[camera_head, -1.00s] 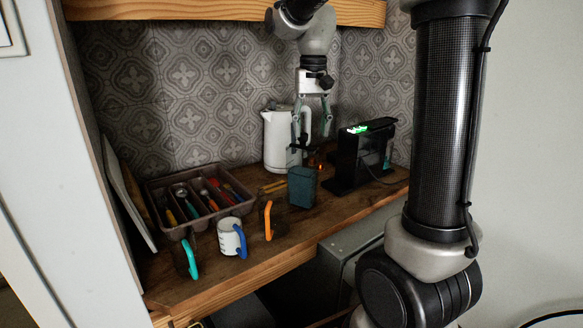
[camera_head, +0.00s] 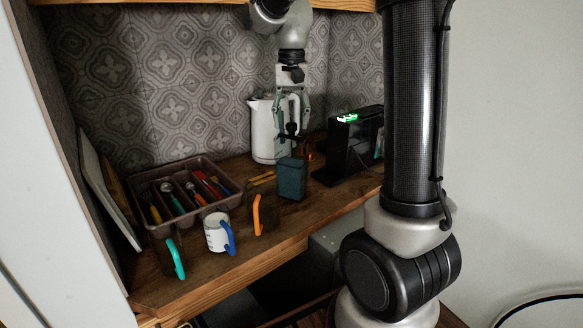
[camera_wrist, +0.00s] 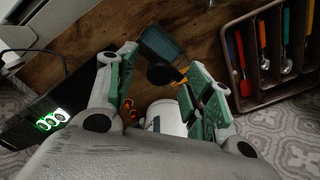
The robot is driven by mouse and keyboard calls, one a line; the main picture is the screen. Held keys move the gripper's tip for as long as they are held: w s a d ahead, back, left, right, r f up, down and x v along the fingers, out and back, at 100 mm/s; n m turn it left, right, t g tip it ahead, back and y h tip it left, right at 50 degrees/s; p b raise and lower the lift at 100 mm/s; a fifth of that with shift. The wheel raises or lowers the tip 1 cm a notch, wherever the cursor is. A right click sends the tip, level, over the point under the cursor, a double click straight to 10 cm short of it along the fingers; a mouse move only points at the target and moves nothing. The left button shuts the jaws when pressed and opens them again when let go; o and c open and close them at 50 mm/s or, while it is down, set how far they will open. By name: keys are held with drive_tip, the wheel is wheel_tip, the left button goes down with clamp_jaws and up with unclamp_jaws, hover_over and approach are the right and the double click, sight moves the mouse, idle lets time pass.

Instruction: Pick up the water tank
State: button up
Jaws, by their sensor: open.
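The water tank appears to be the dark teal box (camera_head: 292,180) standing upright on the wooden counter, between the kettle and the black coffee machine. In the wrist view the teal box (camera_wrist: 162,45) lies ahead, between the fingertips or just beyond them. A dark rounded part beside it may belong to the tank; I cannot tell. My gripper (camera_head: 292,138) is open and points down above the tank, in front of the kettle. In the wrist view my gripper (camera_wrist: 162,62) has its two green-grey fingers spread, holding nothing. Contact with the tank is not visible.
A white kettle (camera_head: 263,138) stands behind. A black coffee machine (camera_head: 345,152) with green lights is close on the right. A wooden shelf (camera_head: 345,4) hangs above.

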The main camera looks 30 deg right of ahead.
drive_tip(key=shift+f, duration=1.4)
clamp_jaws()
